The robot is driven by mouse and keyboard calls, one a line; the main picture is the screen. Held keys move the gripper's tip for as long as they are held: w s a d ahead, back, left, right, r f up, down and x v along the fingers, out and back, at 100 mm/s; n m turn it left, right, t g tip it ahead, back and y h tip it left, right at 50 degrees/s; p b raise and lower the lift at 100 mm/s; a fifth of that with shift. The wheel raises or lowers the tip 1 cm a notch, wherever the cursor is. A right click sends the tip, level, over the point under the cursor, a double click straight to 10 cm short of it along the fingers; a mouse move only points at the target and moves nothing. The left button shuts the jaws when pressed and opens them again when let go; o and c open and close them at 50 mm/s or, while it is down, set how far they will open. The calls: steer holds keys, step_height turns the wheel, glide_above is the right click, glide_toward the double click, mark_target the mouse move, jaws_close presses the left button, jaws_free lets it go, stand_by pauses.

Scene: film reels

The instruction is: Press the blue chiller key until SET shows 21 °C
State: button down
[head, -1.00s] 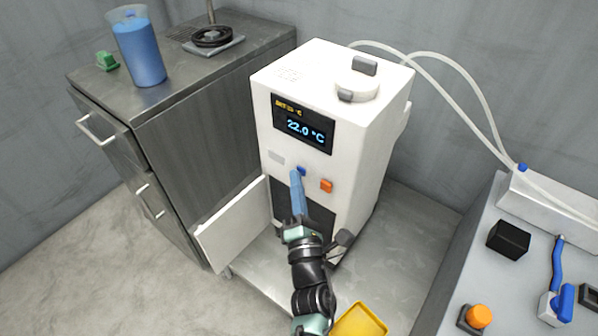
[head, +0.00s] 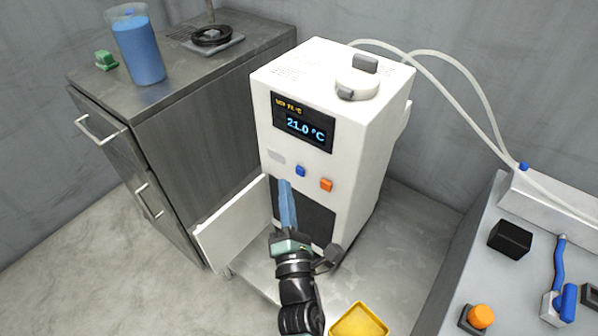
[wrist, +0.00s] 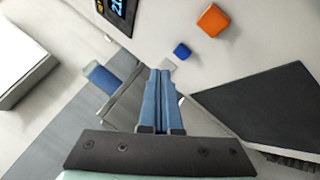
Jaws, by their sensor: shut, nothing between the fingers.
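The white chiller (head: 340,110) stands upright, its display (head: 304,123) showing large blue digits 21.0 °C. A small yellow SET line sits above them; its digits are too blurred to read surely. The blue key (head: 300,171) is on the front below the display, left of the orange key (head: 326,185). The wrist view also shows the blue key (wrist: 182,51) and orange key (wrist: 213,20). My gripper (head: 285,184) is shut and empty, its blue fingertips below and left of the blue key, apart from it. The fingers (wrist: 161,75) point toward the chiller front in the wrist view.
An open white door panel (head: 232,228) is left of my gripper. A metal cabinet (head: 185,140) at left bears a beaker of blue liquid (head: 138,50). A yellow tray (head: 358,322) is below, and a grey bench (head: 505,280) is at right.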

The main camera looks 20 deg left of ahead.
steer(key=shift+s+a+b, duration=0.25)
steer(key=shift+s+a, duration=0.05)
steer(key=shift+s, duration=0.5)
steer(key=shift+s+a+b, duration=0.25)
steer(key=shift+s+a, duration=0.05)
steer(key=shift+s, duration=0.45)
stand_by(1.0)
